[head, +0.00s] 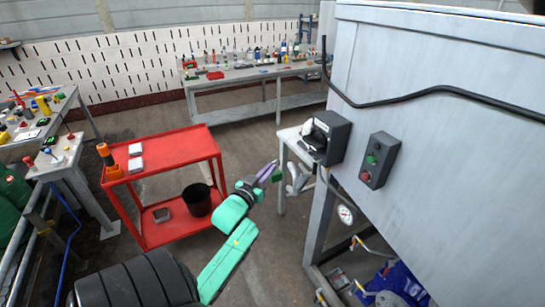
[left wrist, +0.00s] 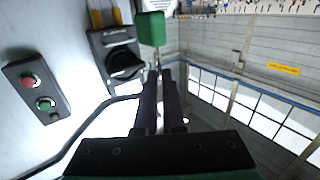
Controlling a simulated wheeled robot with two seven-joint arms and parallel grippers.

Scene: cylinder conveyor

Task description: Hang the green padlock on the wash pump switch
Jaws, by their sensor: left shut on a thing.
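The green padlock (head: 277,176) is held at the tips of my left gripper (head: 267,173), which is shut on it. In the left wrist view the padlock's green body (left wrist: 151,29) sticks out beyond the fingertips (left wrist: 158,72). The wash pump switch, a dark box with a black rotary handle (left wrist: 122,62), is on the grey cabinet; in the head view the box (head: 334,134) is to the right of and above the gripper. In the head view the padlock is visibly apart from the switch. My right gripper is not in view.
A button box (head: 379,160) with green and red buttons is on the cabinet (head: 450,150) right of the switch. A black cable runs above it. A small table (head: 283,150) stands behind the switch. A red cart (head: 180,150) is to the left of my arm.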

